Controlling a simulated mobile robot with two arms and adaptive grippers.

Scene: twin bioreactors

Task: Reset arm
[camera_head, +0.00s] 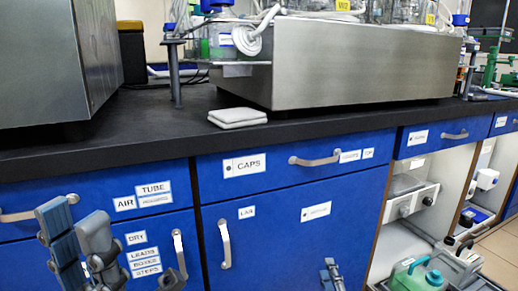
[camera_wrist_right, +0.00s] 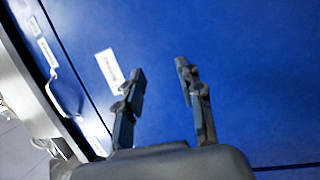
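My left gripper (camera_head: 76,218) shows at the lower left of the head view, in front of the blue cabinet. Its two grey fingers point up and stand apart with nothing between them. My right gripper (camera_head: 331,268) shows small at the bottom edge of the head view, in front of a blue cabinet door. In the right wrist view its two dark fingers (camera_wrist_right: 160,80) are apart and empty, with a blue surface behind them. The lower parts of both arms are out of the head view.
A black worktop (camera_head: 165,125) carries a large steel unit (camera_head: 365,65) and a folded white cloth (camera_head: 237,118). Blue drawers and doors with protruding handles (camera_head: 224,244) stand below. Open shelves at the right hold a green container (camera_head: 417,277) and white instruments (camera_head: 412,201).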

